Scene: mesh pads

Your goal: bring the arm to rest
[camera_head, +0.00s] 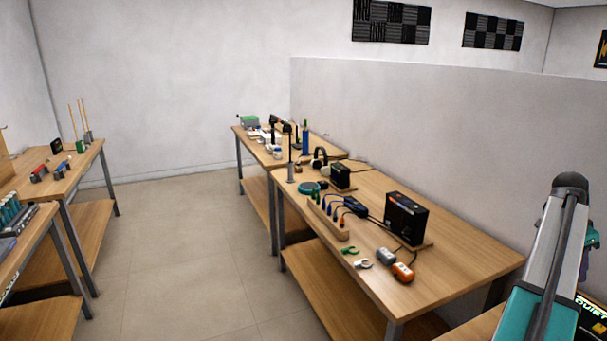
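Part of my own arm, a grey and teal link, rises at the right edge of the head view. Its end and my gripper are not in this view, so I cannot see whether the gripper holds anything. The visible link stands in front of the right end of the near wooden workbench (455,268).
The workbench carries a black box (406,218), a wooden rack (328,218) with coloured leads, and an orange item (402,272). Another bench (330,153) stands beyond it. More benches (82,168) line the left. The tiled floor (185,260) between is clear. A low partition (430,125) stands behind.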

